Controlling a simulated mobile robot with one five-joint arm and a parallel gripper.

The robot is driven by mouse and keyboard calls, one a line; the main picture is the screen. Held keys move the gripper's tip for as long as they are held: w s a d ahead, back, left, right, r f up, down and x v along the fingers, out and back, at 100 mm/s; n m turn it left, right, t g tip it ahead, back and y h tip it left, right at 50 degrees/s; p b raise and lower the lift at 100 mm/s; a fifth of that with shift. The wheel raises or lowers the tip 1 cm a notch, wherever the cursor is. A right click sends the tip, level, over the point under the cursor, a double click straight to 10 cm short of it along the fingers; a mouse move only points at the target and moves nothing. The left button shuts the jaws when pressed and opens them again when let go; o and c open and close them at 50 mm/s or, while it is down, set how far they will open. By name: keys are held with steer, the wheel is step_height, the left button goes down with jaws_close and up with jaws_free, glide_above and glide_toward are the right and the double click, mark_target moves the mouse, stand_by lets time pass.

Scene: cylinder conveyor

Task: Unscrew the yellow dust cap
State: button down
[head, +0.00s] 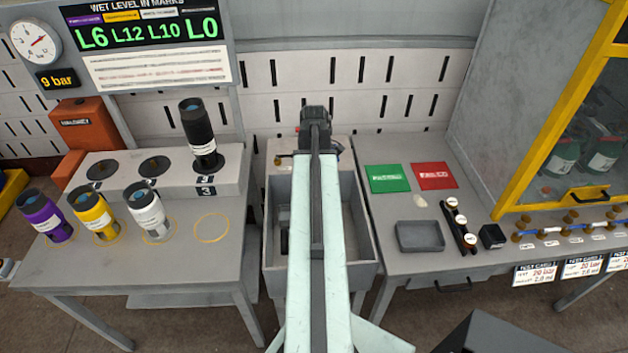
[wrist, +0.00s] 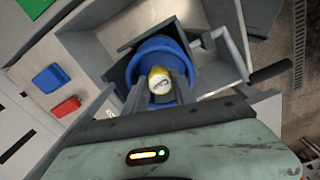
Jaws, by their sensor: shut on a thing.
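In the wrist view, the yellow dust cap (wrist: 158,78) sits at the middle of a round blue body (wrist: 150,48), seen from above. My gripper (wrist: 159,86) has its two dark fingers on either side of the cap, shut on it. I cannot tell whether the cap is still threaded on. In the head view, my arm reaches away over a grey open box, and its dark wrist (head: 315,125) hides the cap, the blue body and the fingertips.
On the left bench stand purple (head: 42,215), yellow (head: 95,212) and white (head: 150,212) cylinders, with a black one (head: 198,130) behind. Green (head: 388,178) and red (head: 433,175) plates and a grey tray (head: 420,236) lie right.

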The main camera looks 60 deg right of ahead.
steer(key=n, duration=0.6)
steer(key=n, duration=0.6)
steer(key=c, duration=1.1)
jaws_free()
step_height(320, 180, up, 3)
steer(key=p, duration=0.3)
steer(key=shift+f, duration=0.2)
steer(key=m, duration=0.4)
steer(key=shift+m, duration=1.1)
